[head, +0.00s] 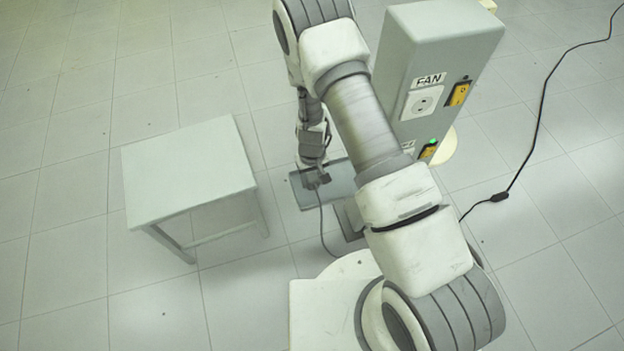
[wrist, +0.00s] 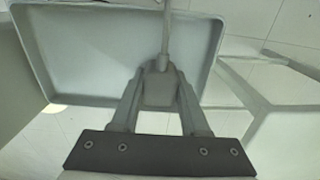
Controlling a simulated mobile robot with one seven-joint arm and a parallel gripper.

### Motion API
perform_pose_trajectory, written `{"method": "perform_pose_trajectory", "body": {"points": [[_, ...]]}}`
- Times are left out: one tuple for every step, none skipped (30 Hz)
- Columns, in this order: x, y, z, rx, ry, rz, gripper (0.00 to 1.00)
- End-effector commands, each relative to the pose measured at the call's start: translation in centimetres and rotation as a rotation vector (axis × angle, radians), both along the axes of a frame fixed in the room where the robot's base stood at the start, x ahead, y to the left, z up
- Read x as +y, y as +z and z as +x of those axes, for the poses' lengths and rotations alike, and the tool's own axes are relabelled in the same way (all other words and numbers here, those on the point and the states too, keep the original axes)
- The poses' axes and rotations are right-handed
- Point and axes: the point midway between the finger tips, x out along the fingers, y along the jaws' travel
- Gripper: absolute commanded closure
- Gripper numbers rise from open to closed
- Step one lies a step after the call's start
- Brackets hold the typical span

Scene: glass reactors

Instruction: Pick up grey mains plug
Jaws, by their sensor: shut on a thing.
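My gripper (wrist: 160,78) is shut on the grey mains plug (wrist: 159,90) in the wrist view, one finger on each side of it. The plug's grey cable (wrist: 166,35) runs away from it toward the top of that view. In the head view my gripper (head: 317,178) is over a shallow grey tray (head: 301,193); the plug is small and dark there, and its cable (head: 322,225) hangs down toward the floor. The tray (wrist: 60,62) also shows behind the plug in the wrist view. I cannot tell whether the plug touches the tray.
A grey box (head: 440,50) with a FAN label, a white socket (head: 423,101) and yellow switches stands at the right, one green light lit. A pale table (head: 185,165) stands at the left, apparently bare. A black cable (head: 540,110) lies on the tiled floor at the right.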

Motion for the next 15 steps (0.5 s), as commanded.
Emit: {"method": "perform_pose_trajectory", "body": {"points": [[0.0,0.0,0.0,0.0,0.0,0.0,1.0],[0.0,0.1,0.0,0.0,0.0,0.0,1.0],[0.0,0.2,0.0,-0.001,0.0,0.0,1.0],[0.0,0.4,0.0,-0.001,0.0,0.0,1.0],[0.0,0.7,0.1,-0.002,0.0,0.001,1.0],[0.0,1.2,0.1,-0.002,0.0,0.001,1.0],[0.0,1.7,0.1,-0.002,0.0,0.001,1.0],[0.0,2.3,0.1,-0.002,0.0,0.001,1.0],[0.0,3.1,0.1,-0.003,0.0,0.001,1.0],[0.0,3.8,0.1,-0.004,0.0,0.001,1.0],[0.1,4.4,0.1,-0.004,0.001,0.001,1.0],[0.1,5.3,0.1,-0.004,0.001,0.001,1.0],[0.0,5.9,0.1,-0.003,0.0,0.001,1.0],[0.1,6.5,0.1,-0.002,0.0,0.002,1.0],[0.1,7.2,0.1,-0.003,0.0,0.002,1.0]]}}
